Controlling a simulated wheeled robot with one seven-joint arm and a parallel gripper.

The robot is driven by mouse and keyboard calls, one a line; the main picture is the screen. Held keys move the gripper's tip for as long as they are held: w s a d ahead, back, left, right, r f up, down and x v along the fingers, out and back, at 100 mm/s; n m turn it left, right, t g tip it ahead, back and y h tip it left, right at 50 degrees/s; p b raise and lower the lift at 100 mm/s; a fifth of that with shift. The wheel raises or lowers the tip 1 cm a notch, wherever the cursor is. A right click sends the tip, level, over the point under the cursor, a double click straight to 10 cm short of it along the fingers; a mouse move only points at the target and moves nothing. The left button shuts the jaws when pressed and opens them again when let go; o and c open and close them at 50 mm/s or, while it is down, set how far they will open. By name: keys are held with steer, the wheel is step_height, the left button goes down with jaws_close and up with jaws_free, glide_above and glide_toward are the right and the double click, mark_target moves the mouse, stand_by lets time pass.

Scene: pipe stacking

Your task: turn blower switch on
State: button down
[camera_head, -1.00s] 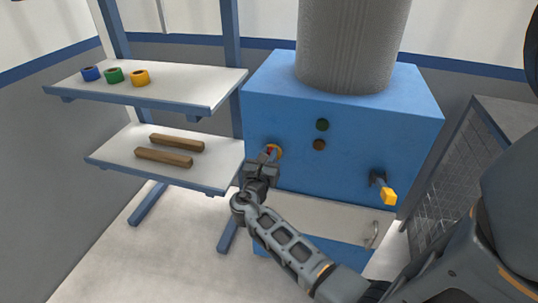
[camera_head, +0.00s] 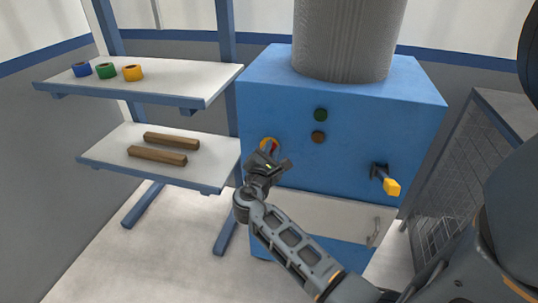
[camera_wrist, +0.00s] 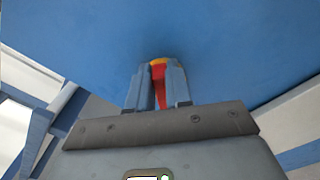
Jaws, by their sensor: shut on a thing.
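The blower switch (camera_head: 269,145) is a red knob on a round yellow plate, on the left part of the blue machine's front face. My gripper (camera_head: 268,157) is at the switch and hides part of it. In the wrist view the two fingers (camera_wrist: 158,91) are shut on the red knob (camera_wrist: 159,73), with the yellow plate showing just beyond them. The gripper body is rolled to one side in the head view. Above and to the right of the switch are a dark green lamp (camera_head: 320,114) and a dark brown-red lamp (camera_head: 319,137).
A yellow-tipped lever (camera_head: 391,187) sticks out at the machine's right. A shelf rack on the left holds blue, green and yellow rings (camera_head: 132,73) above and two brown bars (camera_head: 158,156) below. A grey mesh-sided cabinet (camera_head: 450,190) stands at the right.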

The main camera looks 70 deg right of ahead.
steer(key=m+b, duration=0.3)
steer(key=f+m+b, duration=0.1)
steer(key=m+b, duration=0.2)
steer(key=s+f+m+b, duration=0.1)
steer(key=m+b, duration=0.2)
steer(key=m, duration=0.1)
steer(key=shift+f, duration=0.15)
steer(key=shift+b, duration=0.35)
steer(key=c, duration=1)
jaws_free()
steer(key=shift+c, duration=0.2)
steer(key=a, duration=0.7)
steer(key=shift+s+a, duration=0.3)
steer(key=shift+a, duration=0.05)
steer(key=shift+a, duration=0.1)
